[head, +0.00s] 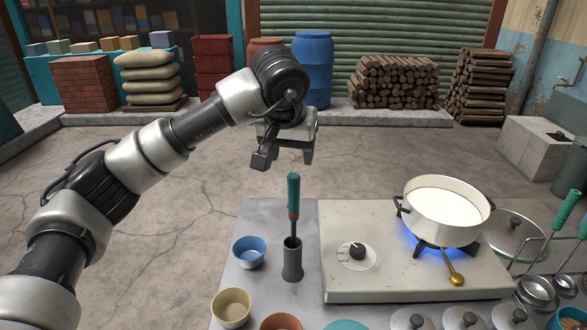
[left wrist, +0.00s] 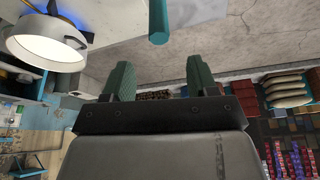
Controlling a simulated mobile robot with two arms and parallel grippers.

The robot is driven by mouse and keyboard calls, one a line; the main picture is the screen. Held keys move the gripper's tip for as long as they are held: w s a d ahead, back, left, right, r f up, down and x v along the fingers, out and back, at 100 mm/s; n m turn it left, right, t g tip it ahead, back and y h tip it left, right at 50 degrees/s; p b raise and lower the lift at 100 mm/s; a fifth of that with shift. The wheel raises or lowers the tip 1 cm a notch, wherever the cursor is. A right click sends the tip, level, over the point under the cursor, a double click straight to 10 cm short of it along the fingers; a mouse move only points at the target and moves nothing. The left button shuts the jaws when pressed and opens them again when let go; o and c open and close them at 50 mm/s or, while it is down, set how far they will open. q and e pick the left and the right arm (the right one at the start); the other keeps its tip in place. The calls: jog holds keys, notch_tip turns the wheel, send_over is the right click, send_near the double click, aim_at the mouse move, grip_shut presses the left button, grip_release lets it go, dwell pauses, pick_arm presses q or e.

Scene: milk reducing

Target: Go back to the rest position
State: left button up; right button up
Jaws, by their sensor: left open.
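My left gripper (head: 285,158) is open and empty, raised above the far edge of the counter. Its two green finger pads (left wrist: 160,80) show apart in the left wrist view. Below it, a teal-handled tool (head: 293,195) stands upright in a dark grey cylindrical holder (head: 292,262). The teal handle end also shows in the left wrist view (left wrist: 158,22), apart from the fingers. A white pot of milk (head: 447,213) sits on the stove (head: 350,285) over a blue flame. It also shows in the left wrist view (left wrist: 45,45). My right gripper is not in view.
A blue bowl (head: 249,251) and a cream bowl (head: 231,306) stand left of the stove. Open floor lies beyond the counter.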

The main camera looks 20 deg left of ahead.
pick_arm(q)
jog(key=v, duration=0.4)
jog(key=shift+r, duration=0.2)
jog(key=p+v, duration=0.5)
jog(key=v, duration=0.4)
dwell(0.5)
jog(key=shift+s+f, duration=0.1)
jog(key=shift+f, duration=0.05)
